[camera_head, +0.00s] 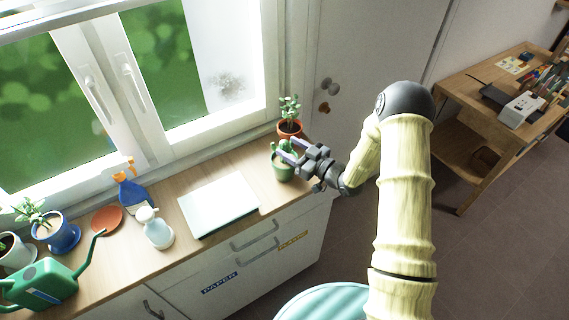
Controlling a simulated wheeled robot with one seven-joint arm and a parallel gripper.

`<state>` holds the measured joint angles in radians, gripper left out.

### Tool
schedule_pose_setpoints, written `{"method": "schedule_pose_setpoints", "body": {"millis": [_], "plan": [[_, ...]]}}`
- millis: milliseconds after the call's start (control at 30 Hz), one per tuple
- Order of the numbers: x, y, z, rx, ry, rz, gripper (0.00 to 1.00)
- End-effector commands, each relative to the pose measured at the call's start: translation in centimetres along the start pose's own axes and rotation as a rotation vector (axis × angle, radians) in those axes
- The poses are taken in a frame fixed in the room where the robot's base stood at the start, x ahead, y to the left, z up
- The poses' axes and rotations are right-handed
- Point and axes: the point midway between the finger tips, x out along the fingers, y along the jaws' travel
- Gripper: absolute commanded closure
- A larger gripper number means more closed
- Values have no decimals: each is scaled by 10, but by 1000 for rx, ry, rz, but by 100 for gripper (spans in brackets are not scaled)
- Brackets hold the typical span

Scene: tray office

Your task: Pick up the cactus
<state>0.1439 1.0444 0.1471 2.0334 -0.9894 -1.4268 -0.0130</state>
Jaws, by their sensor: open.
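The cactus (281,168) is a green plant in a green pot near the right end of the wooden counter under the window. My gripper (284,150) is open, reaching in from the right at the height of the cactus. Its two fingers extend left over or beside the upper part of the cactus and partly cover it. I cannot tell whether the fingers touch it.
A plant in a terracotta pot (290,129) stands close behind the cactus. A white laptop-like slab (219,204) lies to the left. Spray bottles (157,229), a blue-potted plant (58,234) and a green watering can (42,284) stand further left. A desk (482,147) is at right.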

Motion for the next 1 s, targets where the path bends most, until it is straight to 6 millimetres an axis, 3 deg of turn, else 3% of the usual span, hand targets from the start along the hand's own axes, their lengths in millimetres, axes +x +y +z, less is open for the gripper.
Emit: {"method": "schedule_pose_setpoints", "body": {"millis": [367,900,1000], "plan": [[45,-1,-1,1,0,-2,48],[45,1,1,0,0,1,48],[45,1,0,0,0,0,67]]}}
